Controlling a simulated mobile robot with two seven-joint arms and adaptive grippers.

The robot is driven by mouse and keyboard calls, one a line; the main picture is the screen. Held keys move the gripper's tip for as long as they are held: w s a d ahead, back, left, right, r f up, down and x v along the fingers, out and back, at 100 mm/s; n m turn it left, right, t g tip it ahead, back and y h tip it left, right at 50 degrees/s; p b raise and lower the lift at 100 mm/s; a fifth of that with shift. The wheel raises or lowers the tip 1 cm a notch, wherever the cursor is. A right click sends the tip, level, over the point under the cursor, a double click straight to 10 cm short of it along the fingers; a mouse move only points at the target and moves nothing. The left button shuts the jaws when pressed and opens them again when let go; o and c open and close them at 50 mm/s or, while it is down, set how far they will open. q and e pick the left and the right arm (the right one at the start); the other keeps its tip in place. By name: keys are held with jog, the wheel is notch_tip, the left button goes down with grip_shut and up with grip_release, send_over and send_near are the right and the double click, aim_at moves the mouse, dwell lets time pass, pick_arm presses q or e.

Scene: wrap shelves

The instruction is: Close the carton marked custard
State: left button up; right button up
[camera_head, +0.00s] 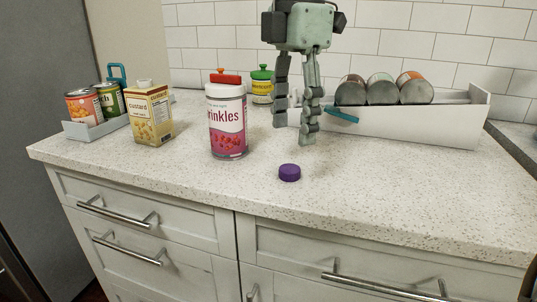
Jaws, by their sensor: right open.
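The custard carton (152,115) stands upright at the left of the counter, yellowish with a brown label band. A pale spout shows on its top, with no coloured cap on it. A purple cap (289,173) lies on the counter right of the middle, near the front. My right gripper (293,132) hangs down behind the cap, fingers apart and nothing between them. It is well to the right of the carton. My left gripper is not in view.
A sprinkles jar (227,125) with a red lid stands between carton and gripper. A green-lidded jar (261,88) is behind it. A grey tray (84,132) with cans is at the left, a white bin (420,125) with cans at the right. The front right counter is clear.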

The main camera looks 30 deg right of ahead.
aim_at(290, 168)
jog(key=shift+w+r, duration=0.15)
jog(key=shift+w, duration=0.2)
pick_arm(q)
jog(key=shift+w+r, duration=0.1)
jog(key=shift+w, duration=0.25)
pick_arm(e)
jog(key=shift+s, duration=0.2)
jog(key=shift+w+f, duration=0.1)
jog(key=shift+f, duration=1.2)
jog(key=shift+f, duration=0.3)
jog(key=f, duration=0.3)
jog(key=shift+w+d+f+p, duration=0.2)
jog(key=shift+d+f+p, duration=0.05)
jog(key=shift+f+p, duration=0.1)
jog(key=shift+f, duration=0.45)
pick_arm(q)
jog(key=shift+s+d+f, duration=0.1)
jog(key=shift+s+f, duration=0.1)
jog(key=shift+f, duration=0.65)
